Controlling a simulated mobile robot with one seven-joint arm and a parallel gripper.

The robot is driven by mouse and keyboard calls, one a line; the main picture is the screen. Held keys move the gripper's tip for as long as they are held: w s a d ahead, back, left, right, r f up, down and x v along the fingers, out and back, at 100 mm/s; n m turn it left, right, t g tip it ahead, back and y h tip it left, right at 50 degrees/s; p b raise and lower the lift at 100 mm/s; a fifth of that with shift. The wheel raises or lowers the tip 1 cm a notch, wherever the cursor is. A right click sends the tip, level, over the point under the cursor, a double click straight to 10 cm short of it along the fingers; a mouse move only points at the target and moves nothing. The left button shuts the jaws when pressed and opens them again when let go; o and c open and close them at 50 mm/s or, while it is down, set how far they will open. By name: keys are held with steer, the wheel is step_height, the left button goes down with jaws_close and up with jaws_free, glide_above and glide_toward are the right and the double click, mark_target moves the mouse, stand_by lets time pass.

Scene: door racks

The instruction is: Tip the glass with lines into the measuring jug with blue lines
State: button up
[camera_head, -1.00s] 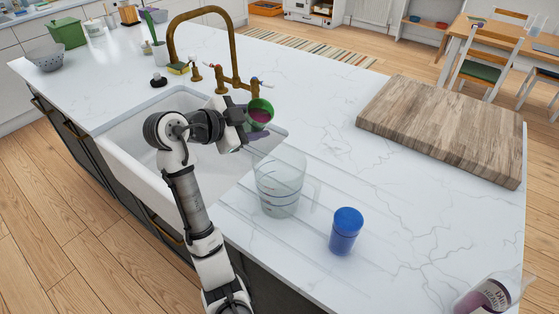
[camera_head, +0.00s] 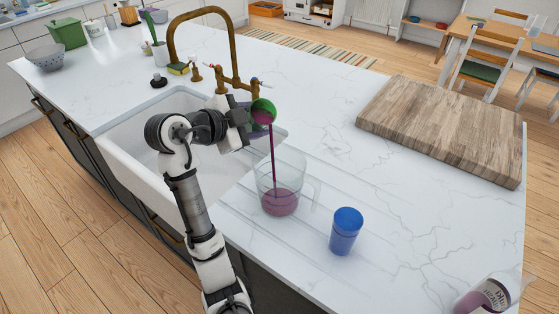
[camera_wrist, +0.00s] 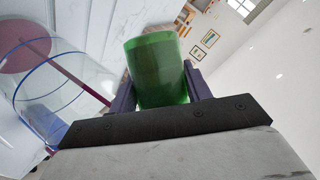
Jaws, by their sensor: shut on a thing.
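My gripper (camera_head: 243,123) is shut on a green glass (camera_head: 263,112) and holds it tilted above the jug. In the wrist view the green glass (camera_wrist: 157,72) sits between the two fingers. A purple-red stream falls from its mouth into the clear measuring jug with blue lines (camera_head: 266,172). Purple-red liquid lies in the bottom of the jug, which stands upright on the counter. The jug (camera_wrist: 62,88) also shows at the left of the wrist view, with the stream running to the liquid. I cannot make out lines on the green glass.
A blue cup (camera_head: 346,231) stands right of the jug. A bottle with purple contents (camera_head: 488,295) is at the lower right. A wooden board (camera_head: 440,125) lies at the back right. The sink (camera_head: 125,137) and brass tap (camera_head: 236,65) are behind my arm.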

steer(key=shift+r+m, duration=0.25)
steer(key=shift+m, duration=0.15)
stand_by(0.3)
steer(key=shift+w+f+m+t+y+b, duration=0.1)
steer(key=shift+f+m+t+y+b, duration=0.35)
steer(key=shift+b, duration=0.7)
steer(key=shift+f+m+t+y+b, duration=0.15)
steer(key=shift+m+t+b, duration=0.5)
steer(key=shift+b, duration=0.5)
stand_by(0.5)
steer(key=shift+r+m+b, duration=0.45)
steer(key=shift+r+m, duration=0.05)
steer(key=shift+m, duration=0.2)
stand_by(0.9)
steer(key=shift+s+d+r+m+t+b, duration=0.45)
steer(key=shift+s+m+t+b, duration=0.25)
steer(key=shift+b, duration=0.85)
steer(key=shift+s+d+f+m+b, duration=0.15)
steer(key=shift+f+m+b, duration=0.25)
steer(key=shift+b, duration=1.45)
